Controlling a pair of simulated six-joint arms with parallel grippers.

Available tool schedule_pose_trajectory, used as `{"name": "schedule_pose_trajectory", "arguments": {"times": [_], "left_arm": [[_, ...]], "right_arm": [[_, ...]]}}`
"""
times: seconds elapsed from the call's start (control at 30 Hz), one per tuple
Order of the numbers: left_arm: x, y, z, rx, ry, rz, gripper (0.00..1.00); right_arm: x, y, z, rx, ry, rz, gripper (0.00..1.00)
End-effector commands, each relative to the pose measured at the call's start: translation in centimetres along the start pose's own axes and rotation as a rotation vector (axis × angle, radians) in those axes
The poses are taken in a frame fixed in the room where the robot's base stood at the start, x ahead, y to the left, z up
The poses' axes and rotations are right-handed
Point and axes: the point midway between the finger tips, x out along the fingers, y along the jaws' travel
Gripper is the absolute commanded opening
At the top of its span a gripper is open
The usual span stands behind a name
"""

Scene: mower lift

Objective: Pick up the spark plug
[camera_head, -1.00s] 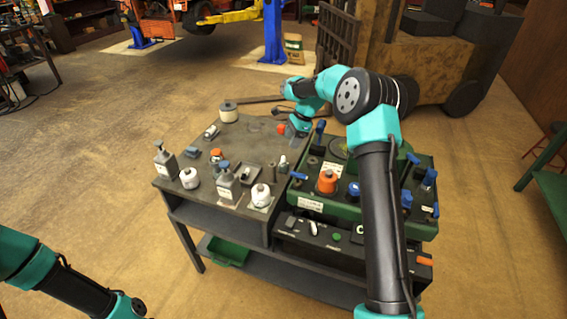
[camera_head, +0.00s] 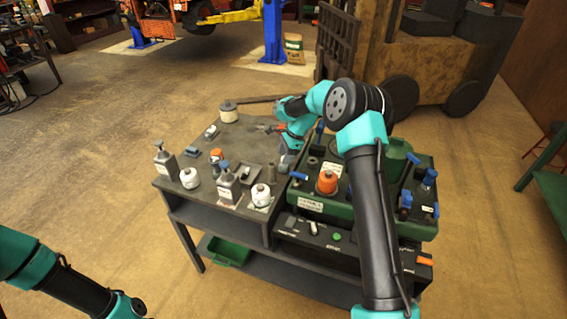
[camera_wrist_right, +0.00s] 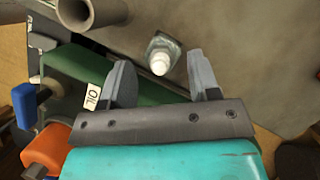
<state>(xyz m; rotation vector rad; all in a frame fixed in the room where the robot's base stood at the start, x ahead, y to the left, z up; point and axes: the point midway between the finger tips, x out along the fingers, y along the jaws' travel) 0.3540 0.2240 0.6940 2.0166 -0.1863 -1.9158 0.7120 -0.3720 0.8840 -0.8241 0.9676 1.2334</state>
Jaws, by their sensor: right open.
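The spark plug (camera_wrist_right: 161,54) has a white tip and a grey metal hex body. In the head view the right gripper (camera_head: 285,163) points down at the right edge of the grey table top (camera_head: 240,140), beside the green machine. The plug is hidden or too small to tell there. My left gripper is out of view; only part of that arm shows at lower left.
A grey tube (camera_wrist_right: 92,12) stands near the plug. The green machine (camera_head: 320,207) with an orange knob (camera_head: 327,182) and blue handles is close on the right. The table's middle is fairly clear.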

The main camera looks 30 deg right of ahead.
Motion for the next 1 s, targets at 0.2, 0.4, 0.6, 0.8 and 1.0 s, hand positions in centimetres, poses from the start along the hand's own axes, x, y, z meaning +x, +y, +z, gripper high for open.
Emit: {"name": "schedule_pose_trajectory", "arguments": {"times": [0.2,0.4,0.6,0.8,1.0], "left_arm": [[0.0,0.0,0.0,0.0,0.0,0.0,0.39],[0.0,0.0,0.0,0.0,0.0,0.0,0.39],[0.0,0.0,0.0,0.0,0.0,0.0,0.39],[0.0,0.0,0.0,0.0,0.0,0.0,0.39],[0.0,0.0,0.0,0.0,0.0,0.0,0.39]], "right_arm": [[1.9,0.0,0.0,0.0,0.0,0.0,0.56],[1.9,0.0,0.0,0.0,0.0,-0.001,0.56],[1.9,0.0,0.0,0.0,0.0,-0.001,0.56],[1.9,0.0,0.0,0.0,0.0,-0.001,0.43],[1.9,0.0,0.0,0.0,0.0,-0.001,0.23]]}}
